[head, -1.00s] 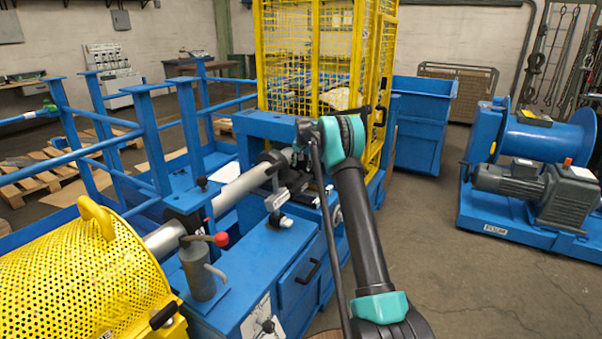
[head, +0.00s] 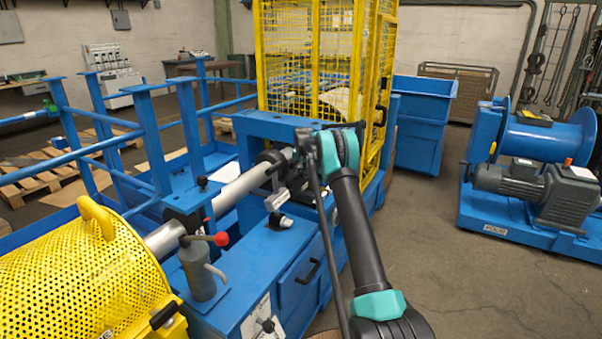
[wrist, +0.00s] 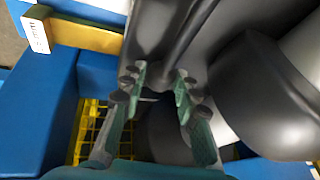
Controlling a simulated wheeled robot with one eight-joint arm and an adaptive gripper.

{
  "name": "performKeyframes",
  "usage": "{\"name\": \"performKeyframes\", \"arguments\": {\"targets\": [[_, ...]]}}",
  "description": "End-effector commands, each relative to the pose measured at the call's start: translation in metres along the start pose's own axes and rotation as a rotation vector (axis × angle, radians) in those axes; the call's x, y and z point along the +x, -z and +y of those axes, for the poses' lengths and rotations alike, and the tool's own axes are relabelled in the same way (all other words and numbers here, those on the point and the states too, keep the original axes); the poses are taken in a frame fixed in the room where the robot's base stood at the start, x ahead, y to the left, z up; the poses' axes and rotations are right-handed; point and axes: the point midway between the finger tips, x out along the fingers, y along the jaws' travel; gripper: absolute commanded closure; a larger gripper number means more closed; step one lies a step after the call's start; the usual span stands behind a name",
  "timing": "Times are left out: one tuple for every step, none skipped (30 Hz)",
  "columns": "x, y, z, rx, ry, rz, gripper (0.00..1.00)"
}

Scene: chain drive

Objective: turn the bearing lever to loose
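My gripper (wrist: 158,88) shows in the wrist view with its two green fingers apart. A dark grey part (wrist: 172,40) runs down from the top of that view toward the gap between the fingertips. I cannot tell whether this is the bearing lever, or whether the fingers touch it. In the head view my gripper's end is among dark parts by the shaft's bearing, partly hidden by my arm. The pale shaft (head: 238,190) runs into this dark bearing area. No lever mark or loose position can be read.
A blue frame surrounds the bearing, with the yellow mesh cage (head: 300,60) behind it. A yellow perforated guard (head: 75,275) and a grey canister (head: 197,270) with a red-knobbed handle (head: 221,239) stand in front left. The floor at right is clear up to the blue winch (head: 545,140).

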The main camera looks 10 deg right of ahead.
Motion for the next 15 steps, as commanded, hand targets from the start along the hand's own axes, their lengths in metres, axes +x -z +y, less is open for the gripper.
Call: {"name": "performKeyframes", "arguments": {"targets": [[-0.0001, 0.0, -0.0001, 0.0, 0.0, 0.0, 0.82], [-0.0001, 0.0, -0.0001, 0.0, 0.0, 0.0, 0.85], [-0.0001, 0.0, -0.0001, 0.0, 0.0, 0.0, 0.9], [-0.0002, 0.0, -0.0001, 0.0, 0.0, 0.0, 0.94], [-0.0002, 0.0, -0.0001, 0.0, 0.0, 0.0, 0.98], [-0.0002, 0.0, -0.0001, 0.0, 0.0, 0.0, 1.0], [-0.0002, 0.0, -0.0001, 0.0, 0.0, 0.0, 1.0], [-0.0002, 0.0, -0.0001, 0.0, 0.0, 0.0, 1.0], [-0.0002, 0.0, -0.0001, 0.0, 0.0, 0.0, 1.0], [-0.0002, 0.0, -0.0001, 0.0, 0.0, 0.0, 1.0], [-0.0002, 0.0, -0.0001, 0.0, 0.0, 0.0, 1.0], [-0.0002, 0.0, -0.0001, 0.0, 0.0, 0.0, 1.0], [-0.0003, 0.0, -0.0001, 0.001, 0.0, 0.0, 1.0], [-0.0003, 0.0, 0.0001, 0.002, -0.001, 0.0, 1.0], [-0.0004, -0.0001, 0.0004, 0.004, -0.002, 0.001, 1.0]]}}
